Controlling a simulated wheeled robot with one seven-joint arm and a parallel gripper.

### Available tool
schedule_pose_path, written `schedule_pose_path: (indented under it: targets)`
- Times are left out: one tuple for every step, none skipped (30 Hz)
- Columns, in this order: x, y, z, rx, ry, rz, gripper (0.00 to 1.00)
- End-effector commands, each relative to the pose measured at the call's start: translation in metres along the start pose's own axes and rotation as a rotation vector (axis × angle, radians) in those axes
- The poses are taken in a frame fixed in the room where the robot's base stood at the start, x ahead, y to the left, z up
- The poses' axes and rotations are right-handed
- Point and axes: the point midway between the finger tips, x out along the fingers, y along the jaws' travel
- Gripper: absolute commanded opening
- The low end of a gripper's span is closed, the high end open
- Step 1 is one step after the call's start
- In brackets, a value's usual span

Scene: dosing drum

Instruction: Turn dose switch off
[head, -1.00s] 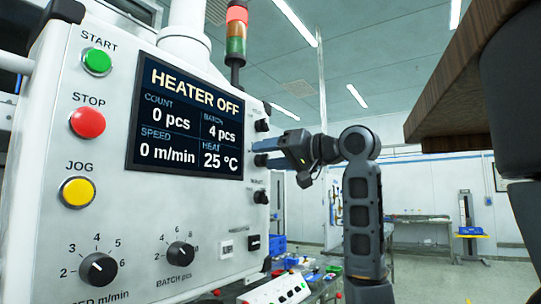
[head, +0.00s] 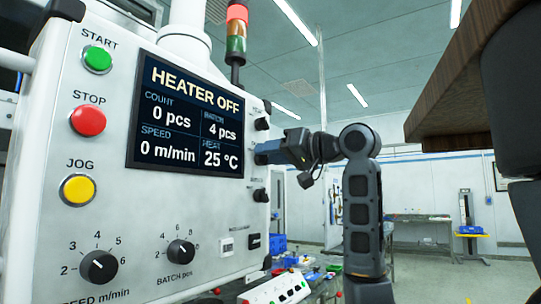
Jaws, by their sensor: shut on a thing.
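A column of small dark switches runs down the right edge of the white machine panel (head: 205,215). A black switch (head: 263,124) sits above my gripper and another (head: 261,195) sits below it. Their labels are too small and slanted to read, so I cannot tell which is the dose switch. My gripper (head: 260,153) reaches in from the right and is shut on a switch between these two. The fingers hide that switch, so its position cannot be seen.
The display (head: 190,118) reads HEATER OFF. The red stop button (head: 88,120) and other controls are on the left. The signal tower (head: 236,38) is lit red. A brown wooden edge (head: 465,85) hangs at upper right. A white control box (head: 277,290) stands below.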

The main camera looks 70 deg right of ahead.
Motion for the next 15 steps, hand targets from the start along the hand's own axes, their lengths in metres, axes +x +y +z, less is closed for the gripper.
schedule_pose_path:
  targets:
    - [-0.0002,0.0003,0.0005,-0.025,0.0,0.001,0.03]
    - [-0.0002,0.0001,0.0006,-0.044,0.0,0.001,0.03]
    - [-0.0002,-0.0002,0.0007,-0.07,0.0,0.001,0.03]
    - [-0.0002,-0.0004,0.0008,-0.092,0.0,0.002,0.03]
    - [-0.0003,-0.0006,0.0009,-0.116,0.0,0.002,0.03]
    - [-0.0003,-0.001,0.0011,-0.149,0.0,0.002,0.03]
    - [-0.0003,-0.0014,0.0012,-0.174,0.0,0.002,0.03]
    - [-0.0003,-0.0017,0.0012,-0.201,0.0,0.002,0.03]
    - [-0.0004,-0.0023,0.0013,-0.239,0.001,0.002,0.03]
    - [-0.0004,-0.0027,0.0013,-0.267,0.001,0.002,0.03]
    - [-0.0005,-0.0031,0.0014,-0.296,0.001,0.002,0.03]
    - [-0.0005,-0.0037,0.0015,-0.334,0.002,0.002,0.03]
    - [-0.0005,-0.0041,0.0017,-0.363,0.002,0.002,0.03]
    - [-0.0005,-0.0044,0.0019,-0.392,0.002,0.002,0.03]
    - [-0.0004,-0.0048,0.0022,-0.43,0.002,0.002,0.03]
